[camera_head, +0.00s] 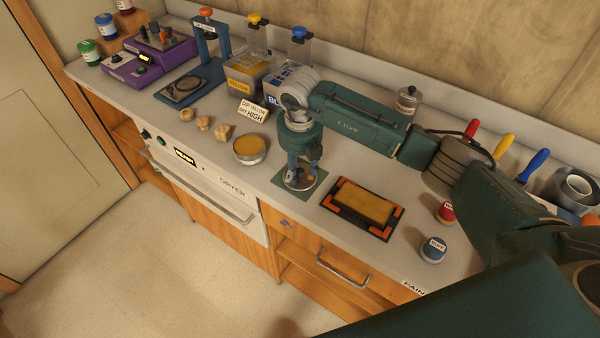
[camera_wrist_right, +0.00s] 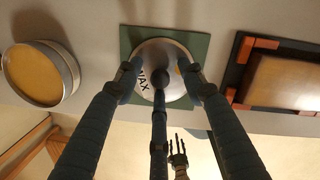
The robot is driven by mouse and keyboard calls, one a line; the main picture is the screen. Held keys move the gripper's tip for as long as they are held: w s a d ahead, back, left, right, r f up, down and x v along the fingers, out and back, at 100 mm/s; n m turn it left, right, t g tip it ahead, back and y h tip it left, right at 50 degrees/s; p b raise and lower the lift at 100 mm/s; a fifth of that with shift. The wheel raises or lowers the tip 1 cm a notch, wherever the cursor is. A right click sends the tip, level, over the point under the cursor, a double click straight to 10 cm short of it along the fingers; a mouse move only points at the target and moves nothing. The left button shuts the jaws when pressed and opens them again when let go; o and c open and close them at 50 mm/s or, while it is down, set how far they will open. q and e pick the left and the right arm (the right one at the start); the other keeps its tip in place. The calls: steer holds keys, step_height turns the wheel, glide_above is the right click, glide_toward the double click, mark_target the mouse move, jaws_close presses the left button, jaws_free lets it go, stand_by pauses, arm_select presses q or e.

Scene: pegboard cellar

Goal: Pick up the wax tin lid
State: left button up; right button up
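The wax tin lid (camera_head: 300,181) is a round pale disc on a small green mat (camera_head: 281,181) at the counter's front. The right wrist view shows the lid (camera_wrist_right: 150,97) from above, with part of its WAX lettering. My right gripper (camera_head: 302,176) points down over the lid, its fingers spread around it. In the right wrist view two fingertips are near opposite sides of the rim and a third crosses its middle; I cannot tell whether they touch. A round tin with amber contents (camera_head: 250,149) stands left of the mat. My left gripper (camera_wrist_right: 177,140) shows small and low in the right wrist view, fingers apart.
A black frame with orange corners and a yellow-brown slab (camera_head: 364,205) lies right of the mat. Red (camera_head: 446,213) and blue (camera_head: 432,250) jars stand farther right. Several tan lumps (camera_head: 203,123) lie left of the tin. Dip tanks (camera_head: 247,77) stand behind.

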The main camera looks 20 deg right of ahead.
jaws_close()
arm_select(q)
steer(key=shift+s, duration=0.8)
steer(key=shift+w, duration=0.2)
arm_select(e)
steer(key=shift+r, duration=0.1)
